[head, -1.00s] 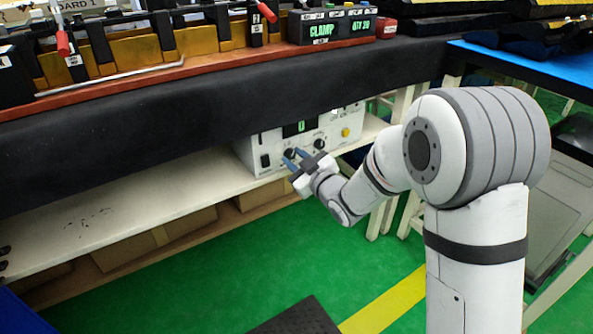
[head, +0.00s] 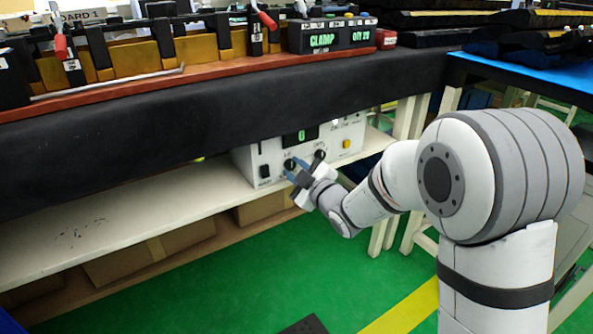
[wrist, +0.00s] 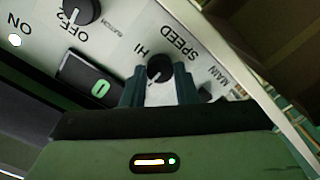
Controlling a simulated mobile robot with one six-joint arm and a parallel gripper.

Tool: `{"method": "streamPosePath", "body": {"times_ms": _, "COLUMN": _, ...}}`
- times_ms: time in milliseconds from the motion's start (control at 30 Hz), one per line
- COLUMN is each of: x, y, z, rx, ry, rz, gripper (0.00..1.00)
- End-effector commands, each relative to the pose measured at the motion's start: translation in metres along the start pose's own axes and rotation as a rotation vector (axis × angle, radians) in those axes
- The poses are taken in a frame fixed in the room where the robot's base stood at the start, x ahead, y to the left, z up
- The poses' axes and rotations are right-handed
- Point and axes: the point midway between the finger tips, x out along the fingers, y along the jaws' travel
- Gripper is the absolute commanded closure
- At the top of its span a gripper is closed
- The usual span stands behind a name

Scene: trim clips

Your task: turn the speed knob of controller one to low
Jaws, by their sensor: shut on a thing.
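The controller (head: 266,158) is a white box on the shelf under the bench, with a green display reading 0. Its speed knob (wrist: 158,66) is black and round with a white pointer line, beside the words SPEED and HI, which look upside down in the wrist view. The pointer aims toward the lower left of that picture. My gripper (wrist: 160,72) has one blue-grey finger on each side of this knob and is shut on it. In the head view my gripper (head: 293,168) reaches the panel's left knob and partly hides it.
A second black knob (wrist: 80,10), marked OFF and 2, sits beside the speed knob. A dark switch (head: 265,171) is at the panel's left and a yellow button (head: 346,144) at its right. The dark bench skirt (head: 150,120) overhangs the shelf. The shelf (head: 120,215) is clear to the left.

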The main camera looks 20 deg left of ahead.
Motion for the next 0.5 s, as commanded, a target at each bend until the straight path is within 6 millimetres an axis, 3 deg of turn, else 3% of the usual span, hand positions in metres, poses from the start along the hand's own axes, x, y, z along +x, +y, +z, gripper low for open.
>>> {"method": "streamPosePath", "body": {"times_ms": 167, "x": 0.0006, "y": -0.0001, "z": -0.0014, "rx": -0.002, "ry": 0.003, "rz": -0.001, "gripper": 0.96}}
{"method": "streamPosePath", "body": {"times_ms": 200, "x": 0.0006, "y": -0.0001, "z": -0.0013, "rx": -0.002, "ry": 0.003, "rz": -0.001, "gripper": 0.73}}
{"method": "streamPosePath", "body": {"times_ms": 500, "x": 0.0002, "y": 0.0001, "z": -0.0005, "rx": 0.0, "ry": 0.001, "rz": 0.0, "gripper": 0.52}}
